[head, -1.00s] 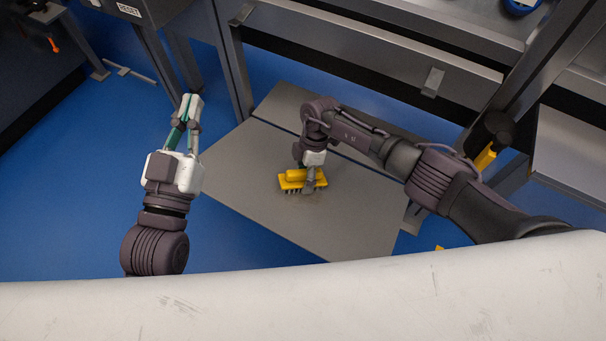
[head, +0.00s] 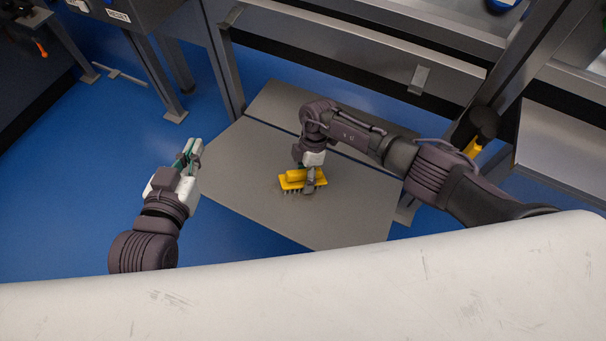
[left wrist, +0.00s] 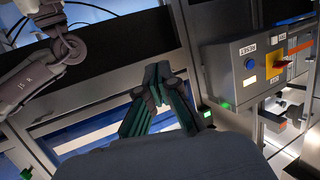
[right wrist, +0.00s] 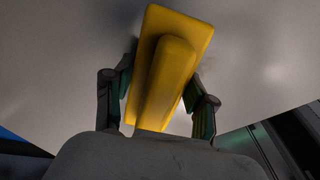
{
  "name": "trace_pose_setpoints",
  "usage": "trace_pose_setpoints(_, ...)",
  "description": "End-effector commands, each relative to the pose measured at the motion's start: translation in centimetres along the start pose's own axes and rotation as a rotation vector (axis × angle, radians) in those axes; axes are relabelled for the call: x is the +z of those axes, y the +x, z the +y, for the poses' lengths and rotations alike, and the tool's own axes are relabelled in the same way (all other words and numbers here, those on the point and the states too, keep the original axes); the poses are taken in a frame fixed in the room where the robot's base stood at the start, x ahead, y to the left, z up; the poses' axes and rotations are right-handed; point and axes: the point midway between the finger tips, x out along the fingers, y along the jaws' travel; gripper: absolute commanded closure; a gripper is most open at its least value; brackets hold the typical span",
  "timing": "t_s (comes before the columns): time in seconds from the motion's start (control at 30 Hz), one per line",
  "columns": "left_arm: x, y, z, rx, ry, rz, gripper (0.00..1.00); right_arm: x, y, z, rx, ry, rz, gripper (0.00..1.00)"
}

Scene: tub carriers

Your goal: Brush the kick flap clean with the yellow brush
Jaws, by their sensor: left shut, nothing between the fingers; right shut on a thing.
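The kick flap (head: 330,217) is a grey plate low over the blue floor in the head view, with a seam across its far part. The yellow brush (head: 291,182) is at the middle of the flap, bristles down; whether the bristles touch it I cannot tell. My right gripper (head: 309,184) is shut on the brush's handle from above; the right wrist view also shows the brush (right wrist: 172,70) between both fingers. My left gripper (head: 190,150) is shut and empty, left of the flap; its fingertips meet in the left wrist view (left wrist: 158,72).
Grey metal frame posts and a beam (head: 350,60) stand behind the flap. A control box (left wrist: 245,70) with a blue button and a red switch shows in the left wrist view. A white surface (head: 300,290) fills the near edge.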

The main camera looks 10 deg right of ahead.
Motion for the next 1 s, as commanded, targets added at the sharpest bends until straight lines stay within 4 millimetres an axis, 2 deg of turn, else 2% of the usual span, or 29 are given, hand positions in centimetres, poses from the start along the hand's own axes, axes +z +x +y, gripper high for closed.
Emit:
trace_pose_setpoints(0.2,1.8,-0.5,-0.3,-0.006,0.000,-0.105,1.00,0.2,-0.1,-0.3,-0.001,-0.001,0.000,0.72)
trace_pose_setpoints(0.47,2.6,-0.7,-0.4,-0.009,0.000,-0.154,1.00,0.4,-0.1,-0.4,0.000,-0.001,0.001,0.72)
trace_pose_setpoints(1.0,6.8,-2.9,-1.0,-0.024,-0.001,-0.406,1.00,1.2,-0.1,-1.2,0.001,0.000,0.001,0.72)
